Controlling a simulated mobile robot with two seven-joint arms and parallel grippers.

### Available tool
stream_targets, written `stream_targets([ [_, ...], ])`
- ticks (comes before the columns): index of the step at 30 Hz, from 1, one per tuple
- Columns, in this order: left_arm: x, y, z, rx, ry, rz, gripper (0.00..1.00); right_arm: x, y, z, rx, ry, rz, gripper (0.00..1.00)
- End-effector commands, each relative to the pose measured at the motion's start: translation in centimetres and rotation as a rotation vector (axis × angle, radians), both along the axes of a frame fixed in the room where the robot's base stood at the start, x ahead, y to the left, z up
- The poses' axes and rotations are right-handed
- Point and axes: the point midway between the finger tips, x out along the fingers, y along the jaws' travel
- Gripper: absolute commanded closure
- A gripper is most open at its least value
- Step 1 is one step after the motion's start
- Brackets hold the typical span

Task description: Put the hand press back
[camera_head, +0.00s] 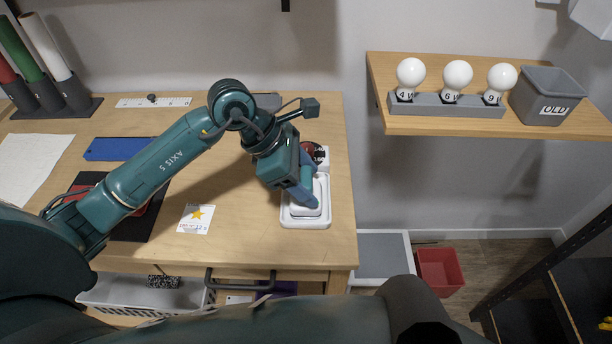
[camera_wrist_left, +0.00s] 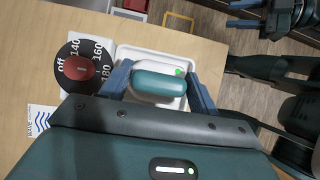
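The hand press (camera_wrist_left: 146,96) is a small white body with a teal grip and a green light, seen close in the left wrist view. It sits within the outline of a white tray-like stand (camera_head: 305,222) at the right edge of the desk in the head view; whether it rests fully on it is hidden. My left gripper (camera_wrist_left: 160,76) points down over it, one blue finger at each end of the teal grip. The fingers look very close to the grip; I cannot tell if they press on it.
A red dial (camera_wrist_left: 80,68) marked off, 140, 160 and 180 is beside the stand. A star card (camera_head: 196,219) lies left of it, and a blue plate (camera_head: 120,149) farther left. A wall shelf (camera_head: 480,128) holds bulbs and a grey OLD bin (camera_head: 548,92).

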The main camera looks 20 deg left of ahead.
Motion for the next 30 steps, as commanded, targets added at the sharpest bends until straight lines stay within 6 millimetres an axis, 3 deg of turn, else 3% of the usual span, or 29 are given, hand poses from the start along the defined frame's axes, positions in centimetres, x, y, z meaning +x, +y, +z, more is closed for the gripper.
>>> stream_targets([
  [6,0.0,0.0,0.0,0.0,0.0,0.0,0.22,0.1,0.1,0.2,0.004,-0.003,-0.002,0.64],
  [17,0.0,0.4,0.8,0.001,-0.001,0.001,0.22,0.0,0.3,0.4,0.005,-0.004,0.001,0.64],
  [30,-1.4,5.1,8.2,0.002,-0.004,0.002,0.22,0.0,0.4,0.1,0.007,-0.011,0.012,0.64],
])
